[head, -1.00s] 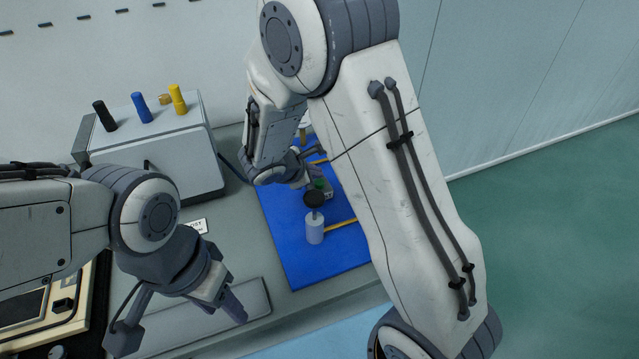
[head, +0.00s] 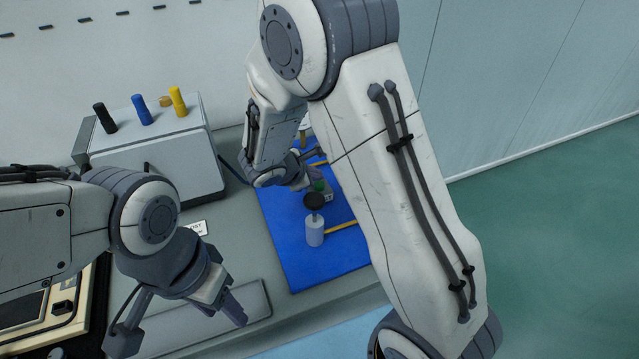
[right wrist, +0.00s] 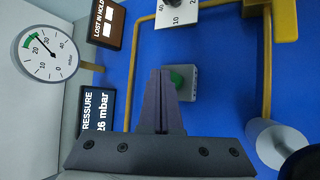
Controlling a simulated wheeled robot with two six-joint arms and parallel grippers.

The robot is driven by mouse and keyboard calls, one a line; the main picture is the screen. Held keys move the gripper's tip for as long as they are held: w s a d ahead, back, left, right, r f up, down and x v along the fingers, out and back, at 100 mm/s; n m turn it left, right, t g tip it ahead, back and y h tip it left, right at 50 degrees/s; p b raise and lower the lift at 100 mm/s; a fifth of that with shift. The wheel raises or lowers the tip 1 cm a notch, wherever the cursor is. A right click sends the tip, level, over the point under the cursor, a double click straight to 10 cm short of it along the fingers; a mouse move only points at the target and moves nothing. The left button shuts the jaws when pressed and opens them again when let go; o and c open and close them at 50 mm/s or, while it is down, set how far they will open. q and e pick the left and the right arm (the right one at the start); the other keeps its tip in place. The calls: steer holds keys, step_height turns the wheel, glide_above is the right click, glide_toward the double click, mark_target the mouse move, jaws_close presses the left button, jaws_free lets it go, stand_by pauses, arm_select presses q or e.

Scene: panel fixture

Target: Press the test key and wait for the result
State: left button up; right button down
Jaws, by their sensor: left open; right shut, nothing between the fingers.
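The test key appears to be the green button on a small grey box (head: 327,194) on the blue panel; the green button also shows in the right wrist view (right wrist: 177,78), partly hidden by my fingers. My right gripper (head: 304,183) is shut and empty, its tips right beside the button; contact cannot be told. It fills the middle of the right wrist view (right wrist: 160,72). A pressure display (right wrist: 98,115) reads 26 mbar, and a round gauge (right wrist: 45,50) has its needle in the green band. A "lost in hold" display (right wrist: 107,20) is partly cut off. My left gripper (head: 182,318) is open and empty.
A white cylinder with a black knob (head: 314,230) stands near the key on the blue panel (head: 300,262). Yellow tubing (right wrist: 268,60) runs over the panel. A grey box with coloured posts (head: 165,165) stands left. My right arm hides the panel's right side.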

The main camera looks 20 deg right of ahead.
mark_target(316, 187)
stand_by(0.8)
steer(key=shift+f+b, duration=0.4)
steer(key=shift+b, duration=0.2)
steer(key=shift+f+b, duration=0.5)
steer(key=shift+b, duration=0.1)
stand_by(0.4)
steer(key=shift+r, duration=0.15)
steer(key=shift+r+p, duration=0.6)
steer(key=shift+r, duration=0.15)
steer(key=shift+r+p, duration=1.9)
steer(key=shift+r, duration=0.65)
